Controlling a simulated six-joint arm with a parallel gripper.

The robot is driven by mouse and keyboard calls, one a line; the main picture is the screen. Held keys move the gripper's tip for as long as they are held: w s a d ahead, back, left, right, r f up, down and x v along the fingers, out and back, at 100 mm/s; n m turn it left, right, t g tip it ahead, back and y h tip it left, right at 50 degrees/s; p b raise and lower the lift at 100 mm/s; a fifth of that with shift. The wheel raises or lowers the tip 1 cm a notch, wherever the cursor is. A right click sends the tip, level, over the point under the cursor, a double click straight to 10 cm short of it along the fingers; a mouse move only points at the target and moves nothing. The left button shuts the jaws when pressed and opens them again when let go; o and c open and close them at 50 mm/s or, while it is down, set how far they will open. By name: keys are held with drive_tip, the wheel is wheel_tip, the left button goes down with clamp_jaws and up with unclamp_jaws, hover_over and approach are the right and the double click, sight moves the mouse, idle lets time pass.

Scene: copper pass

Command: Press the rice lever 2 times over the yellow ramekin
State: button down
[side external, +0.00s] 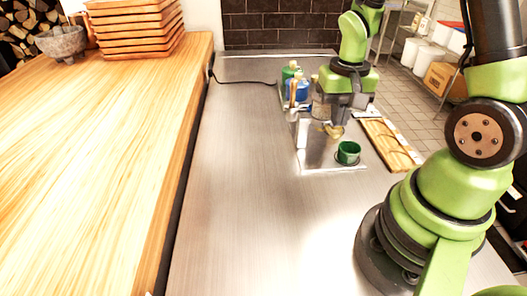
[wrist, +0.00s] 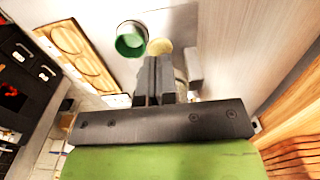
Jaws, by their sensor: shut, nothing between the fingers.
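My gripper (side external: 338,115) is shut and empty, pointing down over the dispenser area; its closed fingers also show in the wrist view (wrist: 155,68). The yellow ramekin (side external: 333,131) sits just below the gripper, partly hidden; in the wrist view it is a pale yellow round (wrist: 161,46) just beyond the fingertips. The rice dispenser (side external: 320,104) appears as a clear container beside and behind the gripper. Its lever cannot be made out, and I cannot tell whether the fingers touch it.
A green ramekin (side external: 348,152) stands nearer the camera, beside the yellow one. Bottles with blue (side external: 298,90) and green (side external: 289,72) parts stand behind. A wooden board with round hollows (side external: 388,143) lies to the right. The steel counter (side external: 250,190) is clear at left.

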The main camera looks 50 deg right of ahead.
sight(336, 132)
drive_tip(key=shift+f, duration=2.15)
drive_tip(key=shift+r, duration=2.35)
drive_tip(key=shift+f, duration=0.2)
drive_tip(key=shift+f, duration=2.2)
drive_tip(key=shift+r, duration=2.4)
